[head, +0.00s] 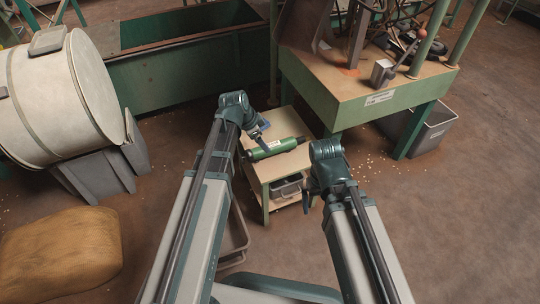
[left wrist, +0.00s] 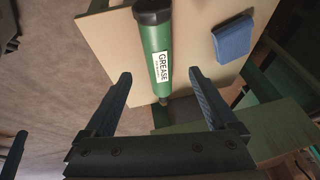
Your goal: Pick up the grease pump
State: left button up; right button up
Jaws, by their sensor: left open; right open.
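The grease pump (head: 276,148) is a green cylinder with dark ends, lying on a small wooden-topped stand (head: 262,172). In the left wrist view the pump (left wrist: 156,42) shows its white GREASE label and a black cap at the top. My left gripper (left wrist: 159,75) is open above the stand. Its fingertips appear on either side of the pump's lower end, and nothing is between them in contact. In the head view my left gripper (head: 257,134) is partly hidden by its wrist. My right gripper (head: 307,198) is open and empty at the stand's near right side.
A blue object (left wrist: 233,40) lies on the stand beside the pump. A grey bin (head: 288,187) sits on the shelf below. A green workbench (head: 360,100) stands close behind, on the right. A cream drum (head: 62,98) and brown sack (head: 62,252) are on the left.

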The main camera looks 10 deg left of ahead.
pick_arm(q)
jog(key=shift+b+x, duration=0.8)
jog(key=shift+x, duration=0.7)
pick_arm(e)
jog(key=shift+f, duration=1.4)
pick_arm(q)
jog(key=b+x, duration=0.5)
jog(key=shift+s+f, duration=0.1)
jog(key=shift+f, duration=0.1)
jog(key=shift+r, duration=0.1)
pick_arm(e)
notch_tip(320, 180, down, 5)
jog(key=shift+r, duration=0.1)
pick_arm(q)
grip_shut()
